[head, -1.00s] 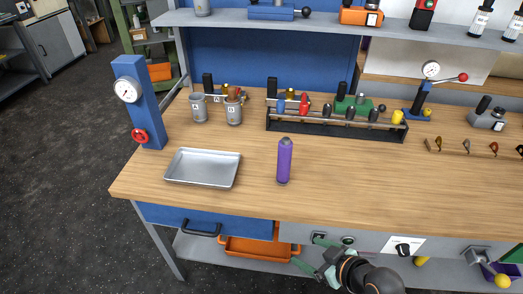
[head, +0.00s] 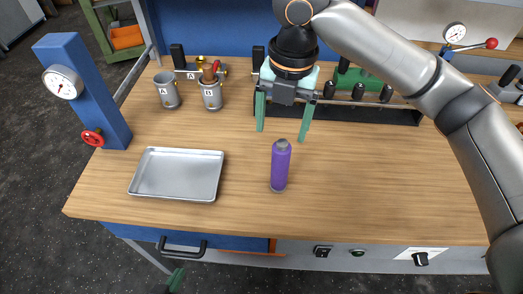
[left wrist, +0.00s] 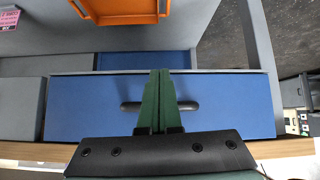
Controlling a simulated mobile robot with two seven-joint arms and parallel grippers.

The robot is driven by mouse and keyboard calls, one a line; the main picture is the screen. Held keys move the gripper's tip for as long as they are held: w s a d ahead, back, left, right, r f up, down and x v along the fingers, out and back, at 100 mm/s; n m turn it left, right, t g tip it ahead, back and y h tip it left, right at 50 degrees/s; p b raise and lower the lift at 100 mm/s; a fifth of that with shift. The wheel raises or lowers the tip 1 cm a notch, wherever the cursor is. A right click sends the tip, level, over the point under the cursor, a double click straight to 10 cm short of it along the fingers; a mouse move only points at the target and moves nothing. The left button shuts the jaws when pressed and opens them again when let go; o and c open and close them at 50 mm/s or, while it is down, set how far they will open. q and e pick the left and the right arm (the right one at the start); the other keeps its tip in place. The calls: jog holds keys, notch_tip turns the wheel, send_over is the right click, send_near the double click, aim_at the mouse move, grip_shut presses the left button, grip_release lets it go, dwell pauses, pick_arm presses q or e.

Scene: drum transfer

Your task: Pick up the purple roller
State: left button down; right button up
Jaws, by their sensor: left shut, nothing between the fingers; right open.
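The purple roller (head: 280,170) stands upright on the wooden bench, with a grey cap on top. My right gripper (head: 280,136) points down with its green fingers spread, above or just behind the roller's top; the exact depth is hard to tell. Nothing is between its fingers. My left gripper (head: 175,281) shows only its green fingertips at the bottom of the head view, below the bench front. In the left wrist view its fingers (left wrist: 159,100) are pressed together and empty, in front of a blue drawer (left wrist: 80,108) and its dark handle.
A silver tray (head: 178,176) lies left of the roller. Two metal cups (head: 211,95) stand behind it. A blue gauge post (head: 85,95) is at the left. A black rack (head: 380,115) is behind, partly hidden by my right arm. The bench around the roller is clear.

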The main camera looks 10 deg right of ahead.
aim_at(281, 159)
jog(key=shift+w+d+r, duration=0.2)
jog(key=shift+d+r, duration=0.1)
jog(key=shift+r, duration=0.15)
jog(key=shift+d+n+h, duration=0.1)
jog(key=shift+n+h, duration=0.2)
notch_tip(281, 159, down, 6)
jog(key=shift+s+r+b, duration=0.1)
jog(key=shift+b, duration=0.3)
jog(key=shift+f+b, duration=0.35)
jog(key=shift+f, duration=2.8)
grip_shut()
